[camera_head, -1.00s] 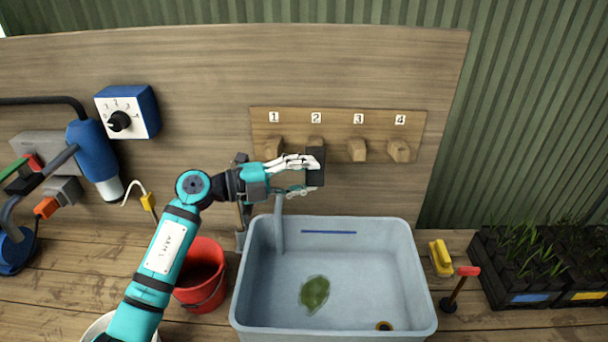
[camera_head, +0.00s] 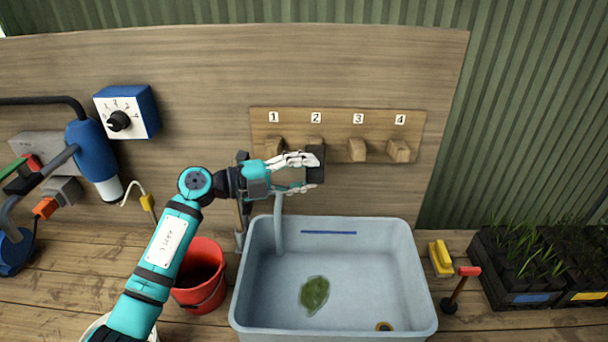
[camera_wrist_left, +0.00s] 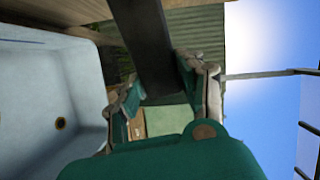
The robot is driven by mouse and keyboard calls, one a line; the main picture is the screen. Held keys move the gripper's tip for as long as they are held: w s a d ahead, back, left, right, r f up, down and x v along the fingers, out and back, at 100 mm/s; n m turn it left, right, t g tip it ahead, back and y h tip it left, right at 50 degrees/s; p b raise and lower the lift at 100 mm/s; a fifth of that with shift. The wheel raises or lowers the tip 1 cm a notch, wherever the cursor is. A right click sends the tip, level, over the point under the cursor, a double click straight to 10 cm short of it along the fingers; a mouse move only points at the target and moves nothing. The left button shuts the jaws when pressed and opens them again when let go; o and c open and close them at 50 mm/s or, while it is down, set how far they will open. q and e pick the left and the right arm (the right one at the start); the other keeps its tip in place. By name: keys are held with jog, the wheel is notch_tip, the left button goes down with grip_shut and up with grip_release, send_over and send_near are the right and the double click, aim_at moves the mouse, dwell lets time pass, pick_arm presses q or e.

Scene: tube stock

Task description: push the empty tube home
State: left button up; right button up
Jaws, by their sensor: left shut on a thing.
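My left gripper (camera_head: 304,173) is at the pegboard, just under peg 2 (camera_head: 316,144), with its fingers pointing right. It is shut on a dark, straight-sided tube (camera_head: 317,164). In the left wrist view the dark tube (camera_wrist_left: 150,42) runs from the top edge down between the fingers of the left gripper (camera_wrist_left: 160,95). The tube's upper end is close to peg 2; I cannot tell whether it touches the peg or sits on it. I cannot see inside the tube. My right gripper is not in view.
The pegboard (camera_head: 337,120) also has peg 1 (camera_head: 273,147), peg 3 (camera_head: 357,150) and peg 4 (camera_head: 399,151), all bare. Below is a grey-blue basin (camera_head: 422,285) with a green leafy piece (camera_head: 314,294). A red bucket (camera_head: 205,290) stands left of it, a yellow brush (camera_head: 440,258) right.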

pick_arm(q)
jog(key=shift+w+f+b, duration=0.2)
jog(key=shift+w+b, duration=0.45)
jog(key=shift+w, duration=0.3)
jog(key=shift+w+f+b, duration=0.2)
jog(key=shift+w+b, duration=0.45)
jog(key=shift+w, duration=0.3)
dwell(0.9)
jog(key=shift+w+f+b, duration=0.25)
jog(key=shift+w+b, duration=0.5)
jog(key=shift+w, duration=0.15)
jog(key=shift+w+f+b, duration=0.2)
jog(key=shift+w+b, duration=0.5)
jog(key=shift+w, duration=0.15)
dwell(0.5)
jog(key=shift+w+r+b, duration=0.1)
jog(key=shift+w+b, duration=0.05)
jog(key=shift+b, duration=0.15)
jog(key=shift+w+a+r, duration=0.1)
jog(key=shift+a+r, duration=0.05)
dwell(0.8)
jog(key=shift+p, duration=0.45)
dwell(0.4)
dwell(0.4)
